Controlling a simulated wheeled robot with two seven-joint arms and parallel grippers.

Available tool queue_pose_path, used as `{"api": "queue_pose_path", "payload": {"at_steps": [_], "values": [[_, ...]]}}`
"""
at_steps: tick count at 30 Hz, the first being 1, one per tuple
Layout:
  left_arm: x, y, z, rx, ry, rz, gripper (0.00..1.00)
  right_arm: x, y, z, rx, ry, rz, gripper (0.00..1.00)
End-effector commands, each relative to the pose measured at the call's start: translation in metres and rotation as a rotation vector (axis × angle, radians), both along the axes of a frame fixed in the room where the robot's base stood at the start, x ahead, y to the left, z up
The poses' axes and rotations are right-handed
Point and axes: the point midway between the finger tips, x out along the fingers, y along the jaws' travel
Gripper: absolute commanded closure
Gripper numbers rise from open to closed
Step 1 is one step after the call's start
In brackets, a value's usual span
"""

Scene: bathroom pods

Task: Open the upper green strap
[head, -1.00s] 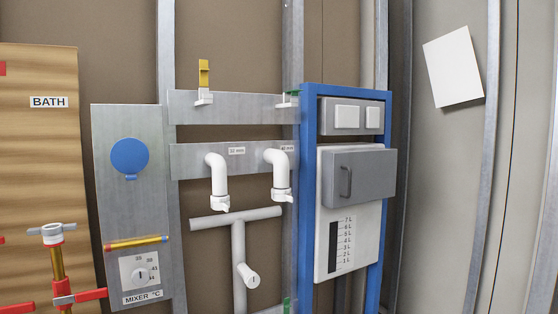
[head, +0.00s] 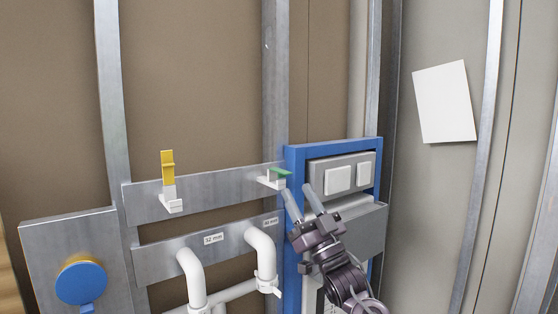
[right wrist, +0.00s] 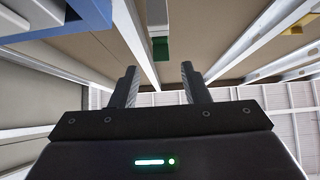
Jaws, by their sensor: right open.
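The upper green strap (head: 280,172) lies about level, folded over its white clip (head: 268,181) at the right end of the upper grey rail. In the right wrist view the green strap (right wrist: 161,48) shows ahead, in line with the gap between my fingers. My right gripper (head: 297,188) is open and empty, its fingertips just below and right of the strap. They look apart from it, though the exact gap is hard to tell. In the right wrist view the open fingers (right wrist: 159,67) show with nothing between them. My left gripper is not in view.
A yellow strap (head: 167,166) stands upright on the rail's left end. White pipes (head: 262,250) run below. The blue frame (head: 295,160) with white buttons and a grey box (head: 366,220) stands close beside my right gripper. Bare brown wall lies above the rail.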

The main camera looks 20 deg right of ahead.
Motion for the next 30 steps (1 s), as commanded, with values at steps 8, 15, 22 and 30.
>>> {"api": "queue_pose_path", "payload": {"at_steps": [8,15,22,30], "values": [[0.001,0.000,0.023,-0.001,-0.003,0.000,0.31,0.030,0.012,0.035,0.000,-0.001,0.000,0.58],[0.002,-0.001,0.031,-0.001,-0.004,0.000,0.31,0.044,0.017,0.047,0.000,0.001,0.000,0.58],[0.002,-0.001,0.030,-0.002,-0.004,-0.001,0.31,0.045,0.018,0.047,-0.001,0.001,0.001,0.58],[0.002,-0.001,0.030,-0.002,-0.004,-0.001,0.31,0.045,0.017,0.047,-0.002,0.000,0.000,0.87]]}}
